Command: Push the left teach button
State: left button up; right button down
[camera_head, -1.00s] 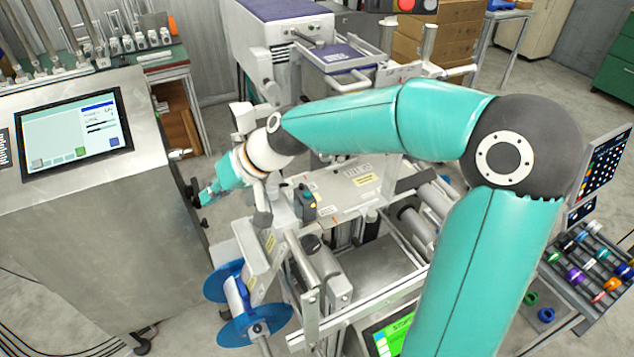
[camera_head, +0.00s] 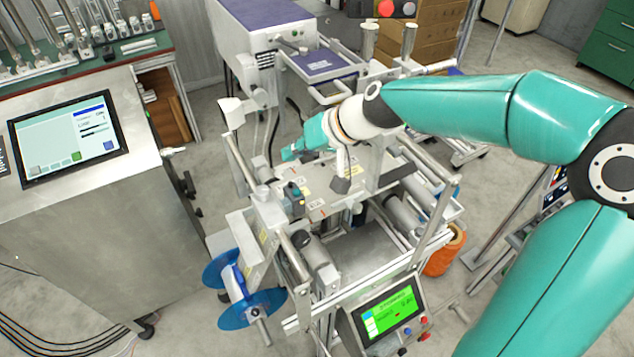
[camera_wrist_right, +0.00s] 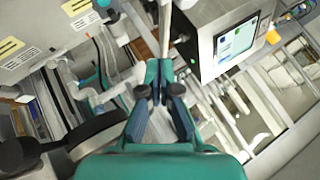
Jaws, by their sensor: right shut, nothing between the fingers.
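My right gripper (camera_head: 297,149) hangs over the middle of the reel machine (camera_head: 350,190), its teal fingertips pointing left. In the right wrist view the gripper (camera_wrist_right: 159,72) has its two fingers together with nothing between them. A small dark box with a blue top (camera_head: 293,192) stands on the machine's metal plate, just below the gripper in the head view. It appears apart from the fingers. I cannot tell for sure which part is the left teach button, as the labels are too small to read. My left gripper is not in view.
A steel cabinet with a touchscreen (camera_head: 68,138) stands at the left. A blue reel (camera_head: 245,290) sits at the machine's front left. A green-screen panel (camera_head: 390,312) is at the front, near an orange spool (camera_head: 446,248). Upright posts and rails surround the plate.

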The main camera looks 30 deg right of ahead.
aim_at(299, 192)
jog(key=shift+w+d+r, duration=0.1)
jog(key=shift+d+r, duration=0.05)
jog(key=shift+d, duration=0.25)
notch_tip(299, 192, down, 8)
jog(key=b, duration=0.6)
jog(key=shift+f+b, duration=0.4)
jog(key=shift+b, duration=0.25)
dwell(0.9)
jog(key=shift+f+b, duration=0.35)
jog(key=shift+b, duration=0.2)
